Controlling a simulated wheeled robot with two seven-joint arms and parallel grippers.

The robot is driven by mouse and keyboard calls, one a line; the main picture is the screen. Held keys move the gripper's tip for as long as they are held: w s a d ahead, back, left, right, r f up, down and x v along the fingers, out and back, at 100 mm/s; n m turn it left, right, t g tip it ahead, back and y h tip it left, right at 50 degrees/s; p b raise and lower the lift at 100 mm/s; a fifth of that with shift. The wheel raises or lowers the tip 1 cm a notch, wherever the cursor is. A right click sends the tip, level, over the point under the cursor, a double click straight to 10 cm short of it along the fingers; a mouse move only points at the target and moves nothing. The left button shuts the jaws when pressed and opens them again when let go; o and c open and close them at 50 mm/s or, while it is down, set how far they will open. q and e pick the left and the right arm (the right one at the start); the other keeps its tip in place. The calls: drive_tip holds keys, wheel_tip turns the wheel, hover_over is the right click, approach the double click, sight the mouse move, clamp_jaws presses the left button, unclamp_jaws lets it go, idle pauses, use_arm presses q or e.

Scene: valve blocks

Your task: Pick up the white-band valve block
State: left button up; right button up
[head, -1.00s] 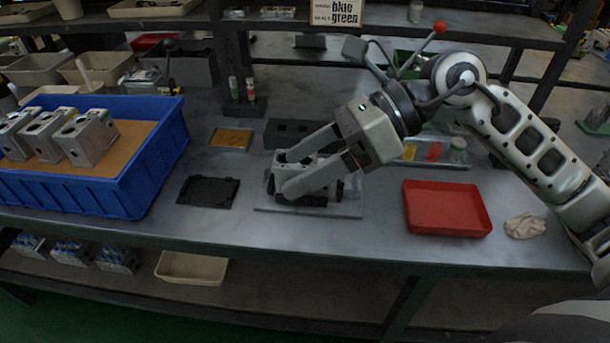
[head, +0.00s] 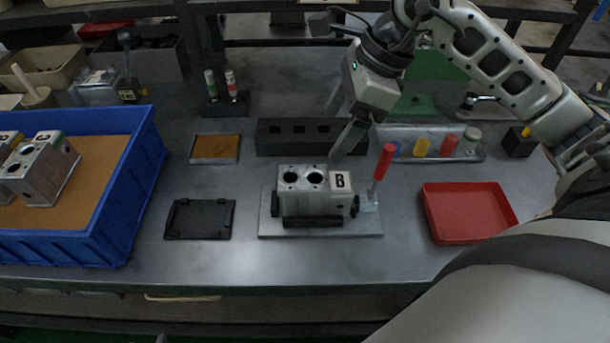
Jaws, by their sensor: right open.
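A grey valve block (head: 316,190) with two dark round holes on top and a white "B" label sits in a fixture plate (head: 365,222) with black jaws. A red-handled lever (head: 383,165) stands at its right. More grey valve blocks (head: 48,170) stand in the blue crate (head: 125,190), partly cut off by the left edge. I cannot make out a white band on any block. My right gripper (head: 334,135) is open and empty, above and behind the fixture block, with its fingers pointing down and left. My left gripper is out of view.
A red tray (head: 468,213) lies right of the fixture. A black plate (head: 200,219) and a cork-coloured pad (head: 215,148) lie left. A dark block with holes (head: 300,136) and a rack of coloured cylinders (head: 430,145) stand behind. The front of the bench is clear.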

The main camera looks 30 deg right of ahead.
hover_over(313, 180)
drive_tip(key=s, duration=0.1)
wheel_tip(313, 180, down, 8)
drive_tip(key=shift+d+r, duration=0.15)
drive_tip(key=shift+r, duration=0.05)
drive_tip(key=f, duration=0.2)
drive_tip(key=a+f+p, duration=0.1)
drive_tip(key=f, duration=0.1)
drive_tip(key=shift+s, duration=0.1)
drive_tip(key=shift+a+f, duration=0.2)
drive_tip(key=shift+f, duration=0.4)
clamp_jaws()
drive_tip(key=shift+w+r+p, duration=0.2)
drive_tip(key=shift+w+p, duration=0.05)
drive_tip(key=shift+p, duration=0.05)
